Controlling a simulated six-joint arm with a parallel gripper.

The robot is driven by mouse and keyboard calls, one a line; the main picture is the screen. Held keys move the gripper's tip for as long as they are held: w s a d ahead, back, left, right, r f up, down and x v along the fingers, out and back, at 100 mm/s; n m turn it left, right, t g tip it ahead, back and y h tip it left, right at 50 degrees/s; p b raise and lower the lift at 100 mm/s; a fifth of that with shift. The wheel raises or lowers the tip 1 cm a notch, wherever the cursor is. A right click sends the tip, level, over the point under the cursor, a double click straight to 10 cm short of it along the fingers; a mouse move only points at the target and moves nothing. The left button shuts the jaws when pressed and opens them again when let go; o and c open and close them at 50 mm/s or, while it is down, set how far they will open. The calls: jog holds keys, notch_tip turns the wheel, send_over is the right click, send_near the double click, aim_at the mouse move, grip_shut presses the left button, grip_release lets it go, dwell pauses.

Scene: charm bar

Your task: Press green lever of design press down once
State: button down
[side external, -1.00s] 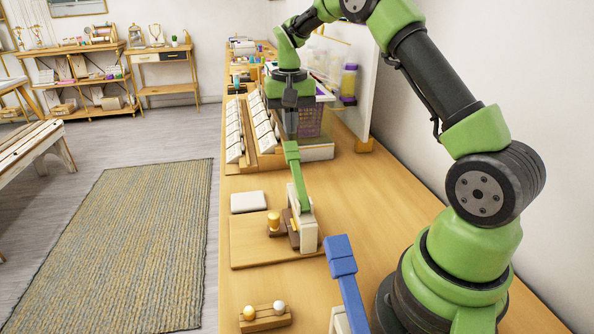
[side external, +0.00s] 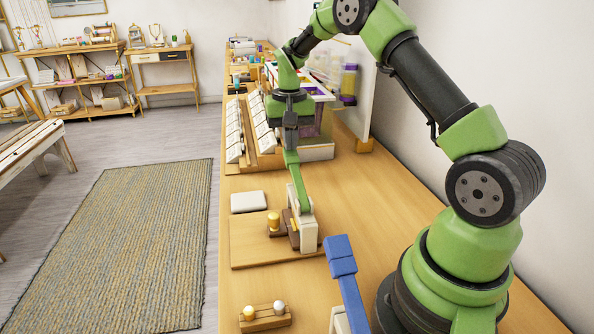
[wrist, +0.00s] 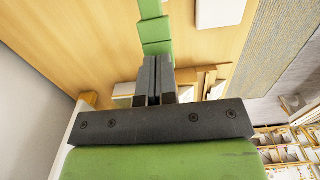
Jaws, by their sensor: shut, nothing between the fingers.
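The design press (side external: 308,232) has a cream body and stands on a wooden board (side external: 255,252). Its green lever (side external: 298,186) slants up and away from the body, toward my gripper. My gripper (side external: 291,146) is shut and empty, with its fingertips at the lever's far, raised end. In the wrist view, the shut fingers (wrist: 155,62) meet the end of the green lever (wrist: 154,30). The fingers hide part of that end, so I cannot tell whether they touch it.
A blue lever (side external: 341,262) rises in the foreground, near my base. A white square block (side external: 247,202) and a gold-topped piece (side external: 273,221) are left of the press. Sloped display racks (side external: 263,128) stand beyond.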

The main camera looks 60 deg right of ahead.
jog(key=shift+w+d+f, duration=0.1)
jog(key=shift+f, duration=0.8)
jog(key=shift+w+d+f, duration=0.1)
jog(key=shift+f, duration=0.8)
jog(key=shift+r, duration=0.2)
jog(key=shift+s+a+r, duration=0.15)
jog(key=shift+r, duration=1.15)
jog(key=shift+s+a+r, duration=0.1)
jog(key=shift+r, duration=3.75)
